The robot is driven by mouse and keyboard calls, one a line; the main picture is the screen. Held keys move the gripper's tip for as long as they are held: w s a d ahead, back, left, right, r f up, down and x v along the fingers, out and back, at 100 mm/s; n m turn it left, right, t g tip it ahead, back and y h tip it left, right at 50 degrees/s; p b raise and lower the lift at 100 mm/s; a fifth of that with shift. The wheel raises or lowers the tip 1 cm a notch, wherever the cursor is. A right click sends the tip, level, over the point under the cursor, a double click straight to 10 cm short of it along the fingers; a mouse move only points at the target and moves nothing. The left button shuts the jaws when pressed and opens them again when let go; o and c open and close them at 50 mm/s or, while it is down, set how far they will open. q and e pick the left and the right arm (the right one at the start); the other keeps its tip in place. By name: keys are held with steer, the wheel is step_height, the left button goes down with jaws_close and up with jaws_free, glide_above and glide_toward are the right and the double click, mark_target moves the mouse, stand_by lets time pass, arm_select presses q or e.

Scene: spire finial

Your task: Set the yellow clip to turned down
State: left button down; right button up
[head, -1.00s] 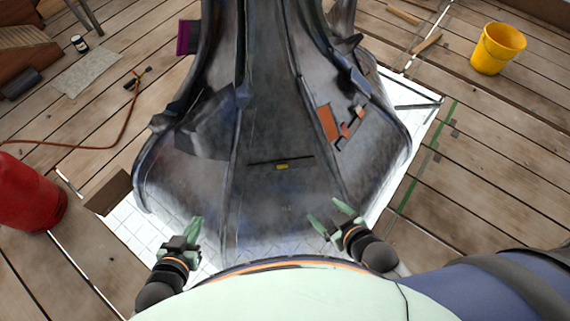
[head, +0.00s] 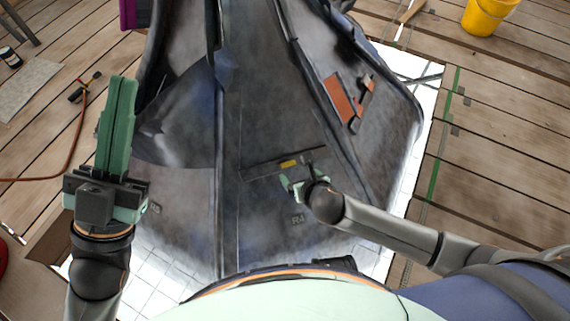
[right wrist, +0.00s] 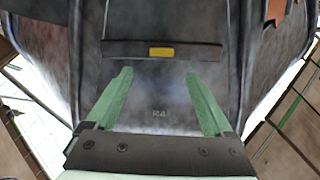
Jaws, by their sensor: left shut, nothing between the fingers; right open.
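The yellow clip (head: 289,163) is a small block on a thin dark strip (head: 256,172) across the front panel of the dark spire. In the right wrist view the clip (right wrist: 161,51) lies flat along the strip (right wrist: 122,48), ahead of the fingertips and roughly centred between them. My right gripper (head: 298,174) is open and empty, just below the clip; its green fingers (right wrist: 158,73) appear apart from the clip. My left gripper (head: 121,82) is shut and empty, raised at the left, away from the clip.
The grey spire (head: 265,110) fills the middle, with an orange patch (head: 343,98) on its right panel. "R4" is marked below the strip. A yellow bucket (head: 486,15) stands at the far right on the plank floor. A red hose (head: 75,140) lies at the left.

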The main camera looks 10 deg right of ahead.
mark_target(289, 165)
steer(key=shift+n, duration=0.3)
steer(key=b+x, duration=0.7)
steer(key=x, duration=0.4)
steer(key=shift+w+d+f, duration=0.15)
steer(key=shift+w+f, duration=0.1)
steer(key=shift+f, duration=0.1)
steer(key=shift+w+f+b, duration=0.3)
steer(key=shift+w+b, duration=0.2)
